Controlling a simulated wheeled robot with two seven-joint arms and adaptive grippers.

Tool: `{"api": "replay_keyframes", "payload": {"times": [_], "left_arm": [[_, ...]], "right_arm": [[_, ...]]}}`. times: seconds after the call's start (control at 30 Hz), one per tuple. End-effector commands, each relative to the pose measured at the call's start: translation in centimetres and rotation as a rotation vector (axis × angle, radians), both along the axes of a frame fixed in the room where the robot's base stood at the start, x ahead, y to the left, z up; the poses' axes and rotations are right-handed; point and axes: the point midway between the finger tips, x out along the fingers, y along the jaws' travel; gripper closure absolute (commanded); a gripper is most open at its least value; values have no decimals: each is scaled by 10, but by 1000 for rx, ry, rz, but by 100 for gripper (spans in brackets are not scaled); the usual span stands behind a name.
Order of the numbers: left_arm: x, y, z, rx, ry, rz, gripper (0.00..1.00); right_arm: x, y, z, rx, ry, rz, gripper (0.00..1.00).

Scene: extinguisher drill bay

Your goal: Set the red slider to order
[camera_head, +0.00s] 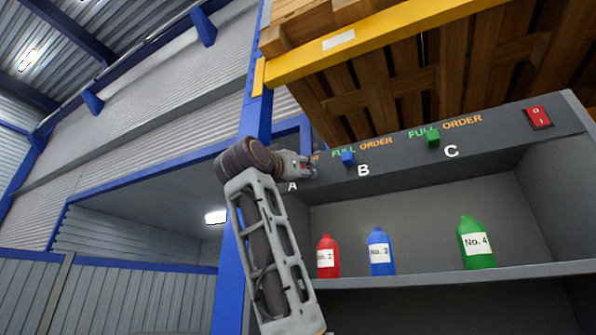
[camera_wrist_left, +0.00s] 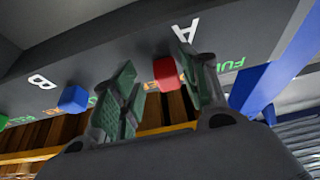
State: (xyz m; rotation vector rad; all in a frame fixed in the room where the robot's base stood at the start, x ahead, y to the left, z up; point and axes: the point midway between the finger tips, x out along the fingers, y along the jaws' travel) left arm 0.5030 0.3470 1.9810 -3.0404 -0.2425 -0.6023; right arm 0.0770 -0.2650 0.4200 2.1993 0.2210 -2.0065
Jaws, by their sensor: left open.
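The red slider (camera_wrist_left: 165,73) sits on the grey panel above the letter A. In the left wrist view it shows between the two fingers of my left gripper (camera_wrist_left: 165,95), which are open, one on either side with gaps. In the head view my left gripper (camera_head: 305,165) is at the panel's left end above A and mostly covers the slider. My right gripper is not in view.
A blue slider (camera_head: 348,158) at B and a green slider (camera_head: 432,138) at C share the panel. A red switch (camera_head: 538,117) is at its right end. Red (camera_head: 328,257), blue (camera_head: 381,252) and green (camera_head: 475,243) bottles stand on the shelf below. A yellow beam (camera_head: 400,35) runs above.

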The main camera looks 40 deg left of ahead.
Motion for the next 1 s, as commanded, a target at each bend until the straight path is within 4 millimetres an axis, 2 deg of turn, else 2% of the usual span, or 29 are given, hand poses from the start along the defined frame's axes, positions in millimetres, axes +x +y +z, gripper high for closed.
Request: {"api": "replay_keyframes", "payload": {"times": [0.27,0.47,1.0], "left_arm": [[-3,0,-1,-1,-1,2,55],[-14,-1,-5,-1,-2,1,55],[-70,-12,-29,0,-2,1,55]], "right_arm": [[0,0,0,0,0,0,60],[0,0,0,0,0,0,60],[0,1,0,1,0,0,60]]}}
